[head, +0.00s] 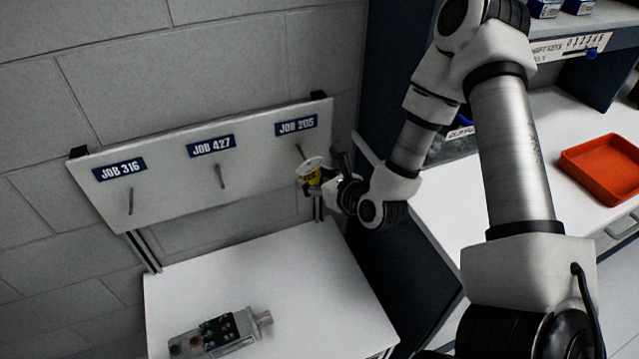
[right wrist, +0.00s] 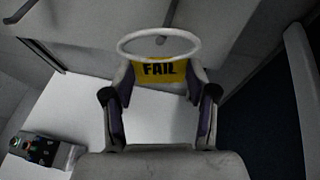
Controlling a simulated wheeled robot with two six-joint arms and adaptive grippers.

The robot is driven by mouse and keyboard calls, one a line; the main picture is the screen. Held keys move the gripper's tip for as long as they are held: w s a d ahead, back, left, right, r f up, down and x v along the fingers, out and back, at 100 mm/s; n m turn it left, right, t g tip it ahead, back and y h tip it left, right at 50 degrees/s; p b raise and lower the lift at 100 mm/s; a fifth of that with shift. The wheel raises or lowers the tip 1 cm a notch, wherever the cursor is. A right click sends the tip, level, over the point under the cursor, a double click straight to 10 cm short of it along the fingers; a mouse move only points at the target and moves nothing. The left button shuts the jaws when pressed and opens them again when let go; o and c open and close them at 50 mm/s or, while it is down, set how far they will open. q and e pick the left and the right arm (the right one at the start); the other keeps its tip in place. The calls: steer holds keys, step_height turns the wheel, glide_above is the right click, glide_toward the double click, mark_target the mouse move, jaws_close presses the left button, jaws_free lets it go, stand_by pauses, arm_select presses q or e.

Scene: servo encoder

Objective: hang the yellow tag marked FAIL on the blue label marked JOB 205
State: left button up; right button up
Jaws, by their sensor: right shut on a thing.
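The yellow tag marked FAIL (right wrist: 160,72) hangs below a white ring (right wrist: 159,35) in the right wrist view. In the head view the tag (head: 313,178) is partly hidden by my right gripper (head: 328,184). My right gripper (right wrist: 160,80) is shut on the tag, with the ring standing clear above the fingers. The blue label marked JOB 205 (head: 296,125) is at the right end of the white board, with a grey peg (head: 300,152) below it. The ring (head: 312,164) is close to this peg's lower end; I cannot tell whether the peg is through it. My left gripper is not in view.
The white board (head: 165,165) also carries JOB 316 (head: 119,169) and JOB 427 (head: 211,146) labels, each above an empty peg. A grey device (head: 218,335) lies on the white table below. A red tray (head: 604,168) sits on the right-hand bench.

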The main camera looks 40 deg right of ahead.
mark_target(314, 174)
steer(key=shift+w+d, duration=0.25)
steer(key=shift+w, duration=0.7)
steer(key=shift+w+f+b, duration=0.25)
steer(key=shift+f+b, duration=0.1)
steer(key=shift+f, duration=0.05)
steer(key=shift+w+d+f+b, duration=0.15)
steer(key=shift+w+b, duration=0.25)
steer(key=shift+b, duration=0.2)
steer(key=o, duration=0.8)
